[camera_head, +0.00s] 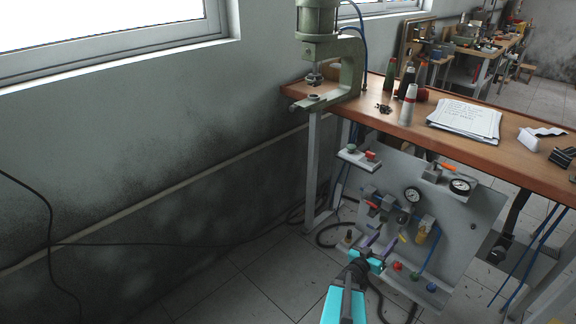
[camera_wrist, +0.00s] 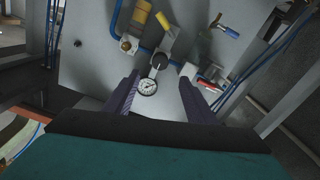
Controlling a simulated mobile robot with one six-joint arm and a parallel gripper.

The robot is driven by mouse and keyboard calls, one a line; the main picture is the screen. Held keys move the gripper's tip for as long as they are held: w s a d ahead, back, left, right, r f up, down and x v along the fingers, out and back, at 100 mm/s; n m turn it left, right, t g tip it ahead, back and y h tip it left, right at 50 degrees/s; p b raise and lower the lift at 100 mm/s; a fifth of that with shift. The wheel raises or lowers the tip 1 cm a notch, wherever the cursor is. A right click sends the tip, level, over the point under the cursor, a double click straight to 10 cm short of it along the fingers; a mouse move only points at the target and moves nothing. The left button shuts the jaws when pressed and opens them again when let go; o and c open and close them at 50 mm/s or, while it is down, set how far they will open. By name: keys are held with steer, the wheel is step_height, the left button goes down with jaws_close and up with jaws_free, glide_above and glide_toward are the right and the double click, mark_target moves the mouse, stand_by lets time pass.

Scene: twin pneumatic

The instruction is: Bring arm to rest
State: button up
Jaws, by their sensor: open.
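My arm reaches up from the bottom of the head view, teal at its lower end. My gripper (camera_head: 381,241) is in front of the grey pneumatic panel (camera_head: 466,228). In the wrist view my gripper (camera_wrist: 159,80) shows two dark purple fingers spread apart, with nothing held between them. A round white gauge (camera_wrist: 148,87) appears between the fingers, on the panel behind; I cannot tell how far off it is. A red-handled part (camera_wrist: 208,85) is close beside the right finger in that view; contact cannot be told.
Open floor (camera_head: 230,285) lies left, beside the wall.

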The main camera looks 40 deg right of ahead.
steer(key=w+a+n+t+y+p, duration=0.2)
steer(key=w+a+n+t, duration=0.15)
steer(key=w+a, duration=0.7)
steer(key=w+a+n+t+y+p, duration=0.25)
steer(key=w+a+t, duration=0.4)
steer(key=w, duration=0.75)
steer(key=w+a+f+n+y+p, duration=0.1)
steer(key=w+a+f+n+y, duration=0.25)
steer(key=a, duration=0.75)
steer(key=w+a+f+n+y+p, duration=0.15)
steer(key=a+y, duration=0.25)
steer(key=a, duration=0.6)
steer(key=w+a+f+n+y, duration=0.3)
steer(key=w+a+f, duration=0.1)
steer(key=a, duration=0.7)
steer(key=s+a+f+n+g+y+p, duration=0.1)
steer(key=s+a+f+g+y, duration=0.15)
steer(key=s+a, duration=0.35)
steer(key=s+a+f+n+g+y, duration=0.1)
steer(key=s+a+f+g, duration=0.3)
steer(key=a, duration=0.4)
steer(key=s+r+m+g, duration=0.1)
steer(key=s+g, duration=0.9)
steer(key=s, duration=1.3)
steer(key=shift+r+m+p, duration=0.15)
steer(key=shift+m+p, duration=0.15)
steer(key=shift+m, duration=0.1)
